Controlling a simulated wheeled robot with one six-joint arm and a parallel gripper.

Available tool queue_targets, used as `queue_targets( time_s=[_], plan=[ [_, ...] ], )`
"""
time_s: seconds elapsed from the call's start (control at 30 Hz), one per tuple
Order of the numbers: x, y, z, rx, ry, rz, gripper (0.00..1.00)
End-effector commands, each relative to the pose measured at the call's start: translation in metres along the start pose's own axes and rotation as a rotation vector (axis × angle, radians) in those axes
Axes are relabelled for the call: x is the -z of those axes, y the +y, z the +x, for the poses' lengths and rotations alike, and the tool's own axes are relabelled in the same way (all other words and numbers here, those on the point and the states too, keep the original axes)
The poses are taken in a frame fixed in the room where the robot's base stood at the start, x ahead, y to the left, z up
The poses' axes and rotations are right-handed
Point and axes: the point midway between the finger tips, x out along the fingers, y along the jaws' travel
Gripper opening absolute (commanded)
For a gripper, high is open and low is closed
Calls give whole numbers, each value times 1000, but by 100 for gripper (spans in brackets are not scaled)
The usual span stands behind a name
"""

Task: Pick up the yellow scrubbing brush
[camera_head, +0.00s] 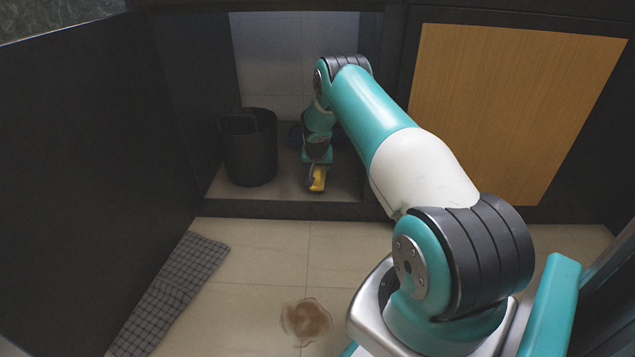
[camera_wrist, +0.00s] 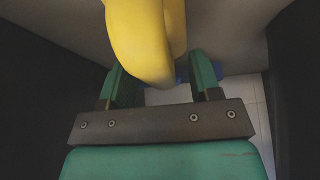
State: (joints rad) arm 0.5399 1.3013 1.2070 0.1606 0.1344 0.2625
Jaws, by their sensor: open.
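The yellow scrubbing brush (camera_head: 318,179) lies on the raised floor of the open cabinet, near its front edge, in the head view. In the wrist view the yellow brush (camera_wrist: 142,42) fills the upper middle, close to the camera. My gripper (camera_head: 317,168) is down at the brush inside the cabinet. In the wrist view my gripper (camera_wrist: 163,82) is open, with its two green fingers on either side of the brush's near end.
A black bucket (camera_head: 250,148) stands to the left of the brush in the cabinet. A blue object (camera_head: 295,136) sits behind my gripper, mostly hidden. A checked cloth (camera_head: 170,292) and a brown stain (camera_head: 307,319) are on the tiled floor. Dark cabinet walls flank the opening.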

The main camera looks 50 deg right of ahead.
Motion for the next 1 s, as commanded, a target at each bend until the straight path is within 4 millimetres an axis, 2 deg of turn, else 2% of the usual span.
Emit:
queue_targets(
  time_s=[0.07,0.3,0.33,0.57,0.87,1.0],
  plan=[
    [0,0,7,1,2,0,57],
    [1,0,6,0,1,0,57],
    [1,0,6,0,1,0,55],
    [1,0,6,0,1,0,2],
    [2,0,5,0,2,0,1],
    [8,0,-5,1,3,0,1]
  ],
)
